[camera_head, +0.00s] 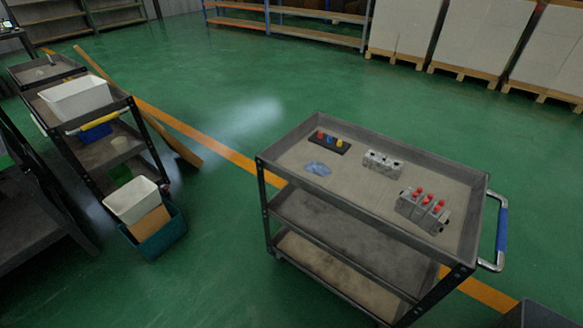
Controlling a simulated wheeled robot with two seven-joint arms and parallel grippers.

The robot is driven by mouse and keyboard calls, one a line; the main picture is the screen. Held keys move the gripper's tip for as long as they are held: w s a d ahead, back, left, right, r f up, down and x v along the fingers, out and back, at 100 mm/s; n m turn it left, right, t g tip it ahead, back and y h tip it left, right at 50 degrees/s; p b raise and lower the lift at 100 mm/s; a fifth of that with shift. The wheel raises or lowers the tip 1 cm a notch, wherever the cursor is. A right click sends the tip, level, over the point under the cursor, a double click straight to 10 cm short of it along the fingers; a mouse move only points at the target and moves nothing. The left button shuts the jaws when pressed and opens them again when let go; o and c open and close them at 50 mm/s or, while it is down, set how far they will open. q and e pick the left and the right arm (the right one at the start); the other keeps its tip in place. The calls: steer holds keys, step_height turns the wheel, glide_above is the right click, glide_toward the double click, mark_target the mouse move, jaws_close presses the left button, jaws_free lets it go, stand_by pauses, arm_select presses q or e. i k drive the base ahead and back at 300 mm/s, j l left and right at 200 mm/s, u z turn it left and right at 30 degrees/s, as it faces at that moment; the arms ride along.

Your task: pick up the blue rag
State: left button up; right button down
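A small, crumpled, light-blue rag (318,169) lies flat on the top tray of a grey cart (345,190), toward its left side. It sits in front of a dark block with red, blue and yellow knobs (329,142). Nothing covers the rag. Neither of my grippers shows in the head view, so nothing is seen touching the rag.
On the same tray are a grey valve block (382,164) and another with red knobs (423,210). The tray has raised rims and a blue handle (502,232) at right. Another cart (95,125) and bins (132,201) stand left. Green floor between is mostly clear.

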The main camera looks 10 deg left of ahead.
mark_target(316, 168)
steer(key=z, duration=3.2)
steer(key=u, duration=3.2)
steer(key=i+j+z, duration=0.45)
steer(key=j+z, duration=0.2)
steer(key=i+j+z, duration=0.2)
steer(key=j+z, duration=0.15)
steer(key=i+j+z, duration=0.1)
steer(key=j+z, duration=0.25)
steer(key=j, duration=0.2)
steer(key=j+z, duration=0.3)
steer(key=j, duration=0.2)
steer(key=j+z, duration=0.35)
steer(key=j, duration=0.15)
steer(key=j+z, duration=0.35)
steer(key=j, duration=0.45)
steer(key=j+z, duration=0.3)
steer(key=j, duration=0.45)
steer(key=k+j+z, duration=0.1)
steer(key=j+z, duration=0.25)
steer(key=j, duration=0.45)
